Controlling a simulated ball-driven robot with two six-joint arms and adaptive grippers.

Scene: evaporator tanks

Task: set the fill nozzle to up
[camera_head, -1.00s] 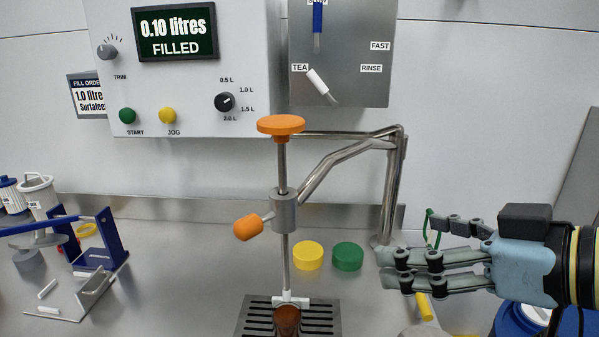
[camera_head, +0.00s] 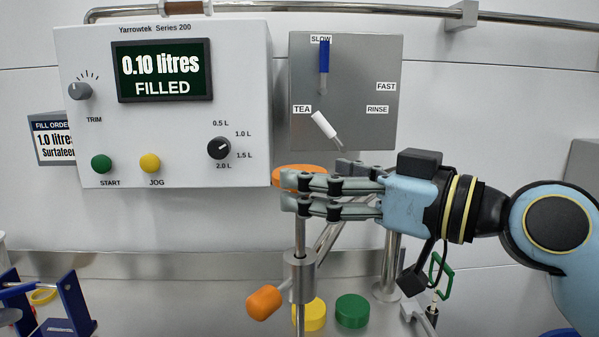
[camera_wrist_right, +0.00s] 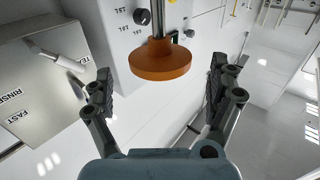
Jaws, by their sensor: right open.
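The fill nozzle is a vertical steel rod (camera_head: 300,236) with a flat orange knob (camera_head: 298,169) on top. The rod passes through a steel sleeve (camera_head: 299,278) with an orange side handle (camera_head: 264,302). The nozzle's lower end is out of view. My right gripper (camera_head: 288,192) is level with the rod just under the knob, its fingers partly hiding the knob's underside. In the right wrist view, the orange knob (camera_wrist_right: 160,62) shows between the spread fingers, touching neither. My left gripper is not in view.
Behind stands a control box (camera_head: 90,130) reading 0.10 litres filled. A grey selector panel (camera_head: 350,70) with a blue lever and a white lever hangs above my right gripper. Yellow (camera_head: 311,315) and green (camera_head: 352,311) caps sit on the bench. A blue stand (camera_head: 75,305) is at lower left.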

